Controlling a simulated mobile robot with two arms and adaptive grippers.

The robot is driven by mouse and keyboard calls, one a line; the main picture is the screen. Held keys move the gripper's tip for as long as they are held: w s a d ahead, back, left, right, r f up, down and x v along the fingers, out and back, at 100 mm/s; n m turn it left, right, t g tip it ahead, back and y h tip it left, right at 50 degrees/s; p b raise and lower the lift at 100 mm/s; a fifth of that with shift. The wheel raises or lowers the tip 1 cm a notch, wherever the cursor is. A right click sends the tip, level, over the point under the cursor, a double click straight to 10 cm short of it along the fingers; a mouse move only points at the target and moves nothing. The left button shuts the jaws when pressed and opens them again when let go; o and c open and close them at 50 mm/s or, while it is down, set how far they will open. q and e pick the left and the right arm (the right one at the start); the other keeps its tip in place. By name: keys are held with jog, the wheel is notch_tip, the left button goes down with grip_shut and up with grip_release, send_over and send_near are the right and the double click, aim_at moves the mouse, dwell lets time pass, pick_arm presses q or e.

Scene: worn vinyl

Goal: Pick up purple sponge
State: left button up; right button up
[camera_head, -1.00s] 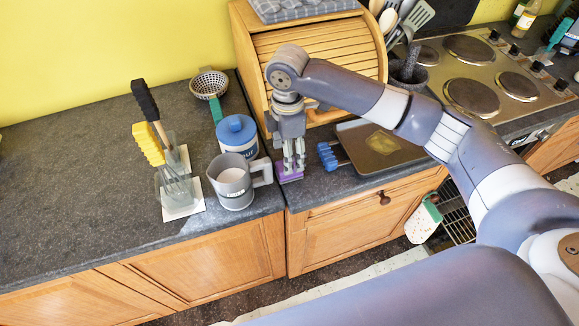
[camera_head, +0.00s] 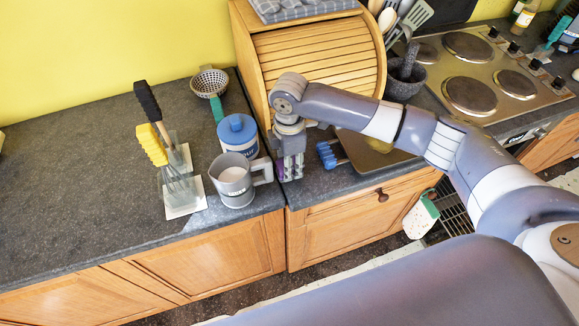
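The purple sponge (camera_head: 291,172) is small in the head view and sits at the front of the dark counter, right of the grey mug. My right gripper (camera_head: 291,176) points straight down at it, with its fingertips low around the sponge near counter height. Only thin purple patches show between and beside the fingers; the rest of the sponge is hidden. I cannot tell whether the fingers are pressed on it. My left gripper is out of view.
A grey mug (camera_head: 234,183) and a blue-lidded jar (camera_head: 238,135) stand close on the left. A blue-handled object (camera_head: 327,155) lies close on the right, beside a dark tray (camera_head: 355,150). The wooden bread bin (camera_head: 318,60) stands behind. The counter's far left is clear.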

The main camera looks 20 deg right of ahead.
jog(key=shift+w+r, duration=0.1)
jog(key=shift+r, duration=0.3)
notch_tip(320, 180, up, 17)
jog(key=b, duration=0.3)
jog(key=shift+b, duration=0.4)
jog(key=shift+c, duration=0.4)
